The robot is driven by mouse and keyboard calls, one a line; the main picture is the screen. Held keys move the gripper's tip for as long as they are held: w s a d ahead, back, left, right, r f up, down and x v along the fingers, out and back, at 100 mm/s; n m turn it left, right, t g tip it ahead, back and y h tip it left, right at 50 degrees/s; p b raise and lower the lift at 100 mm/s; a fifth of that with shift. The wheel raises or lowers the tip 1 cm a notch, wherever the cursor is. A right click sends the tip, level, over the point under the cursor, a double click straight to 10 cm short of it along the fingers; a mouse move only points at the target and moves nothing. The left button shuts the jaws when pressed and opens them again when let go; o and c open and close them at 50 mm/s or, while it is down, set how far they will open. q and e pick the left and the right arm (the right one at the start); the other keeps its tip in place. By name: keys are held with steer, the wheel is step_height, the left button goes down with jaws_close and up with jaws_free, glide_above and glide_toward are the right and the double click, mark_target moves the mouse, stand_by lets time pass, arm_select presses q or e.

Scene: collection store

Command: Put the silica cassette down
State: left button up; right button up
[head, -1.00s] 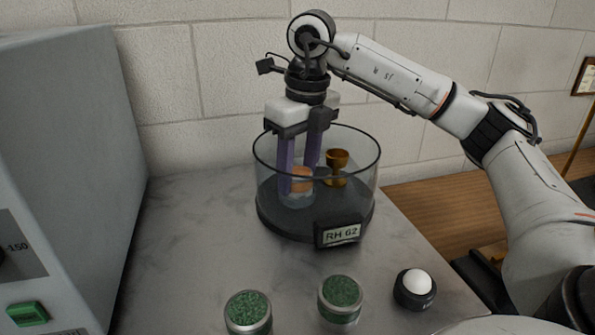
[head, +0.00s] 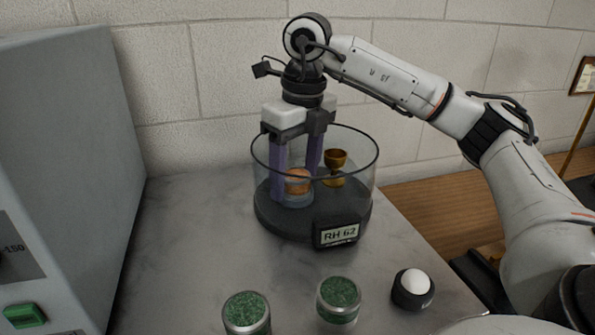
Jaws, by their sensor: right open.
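The silica cassette (head: 298,183), with orange beads in a clear round case, stands upright on the dark floor of a round glass chamber (head: 364,180). The chamber's front display (head: 340,234) reads RH 62. My right gripper (head: 296,182) reaches down into the chamber from above. Its two purple fingers are spread open on either side of the cassette, with a gap visible at least on the right. The far fingertip is partly hidden behind the cassette. My left gripper is out of view.
A small brass cup (head: 335,168) stands in the chamber, right of the cassette. Two green-bead cassettes (head: 247,313) (head: 339,299) and a black-and-white knob-like device (head: 413,288) are at the front. A grey cabinet (head: 70,150) fills the left. The stone top between is clear.

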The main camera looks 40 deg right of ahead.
steer(key=r+p, duration=0.1)
steer(key=r, duration=0.5)
steer(key=shift+s+r, duration=0.15)
steer(key=shift+s, duration=0.05)
step_height(320, 180, up, 6)
steer(key=p, duration=0.3)
steer(key=shift+s+d+p, duration=0.15)
steer(key=shift+s+p, duration=0.15)
steer(key=shift+s, duration=0.15)
steer(key=shift+r, duration=0.1)
